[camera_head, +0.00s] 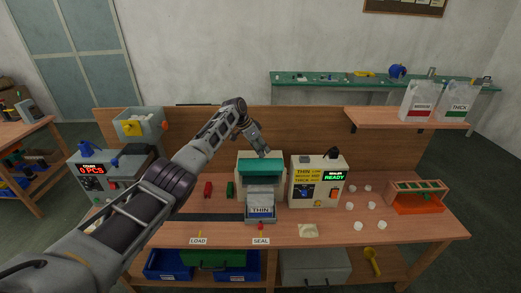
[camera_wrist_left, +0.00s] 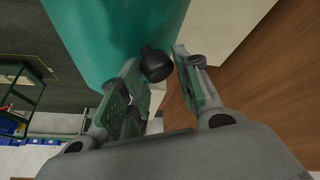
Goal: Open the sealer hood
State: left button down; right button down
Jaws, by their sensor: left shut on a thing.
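The sealer (camera_head: 240,185) stands in the middle of the bench, a pale box with a teal hood (camera_head: 258,167) on top. A clear bag labelled THIN (camera_head: 260,206) stands at its front. My left gripper (camera_head: 265,153) reaches over from behind the hood's top. In the left wrist view, the teal hood (camera_wrist_left: 105,35) fills the upper left, and a black knob (camera_wrist_left: 155,64) sits between the fingertips of my left gripper (camera_wrist_left: 158,82), which is shut on it. The hood's exact angle is hard to tell. My right gripper is not in view.
A cream machine reading READY (camera_head: 318,182) stands close on the right. White caps (camera_head: 362,205) and an orange rack (camera_head: 417,198) lie further right. A counter machine (camera_head: 98,175) is at left. A wooden back panel (camera_head: 310,140) rises behind; a shelf (camera_head: 400,118) is upper right.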

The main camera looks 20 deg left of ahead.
pick_arm(q)
jog(key=shift+s+a+f, duration=0.15)
jog(key=shift+a+f, duration=0.05)
jog(key=shift+f, duration=0.5)
jog(key=c, duration=1.3)
grip_release()
jog(key=shift+o, duration=0.8)
jog(key=shift+w+f, duration=0.15)
jog(key=shift+w, duration=0.05)
jog(key=shift+s+d, duration=0.1)
jog(key=shift+r, duration=0.2)
jog(key=shift+a+r, duration=0.3)
jog(key=shift+r, duration=0.2)
jog(key=shift+a+r, duration=0.25)
jog(key=shift+r, duration=0.2)
jog(key=v, duration=1)
jog(key=shift+d+r, duration=0.25)
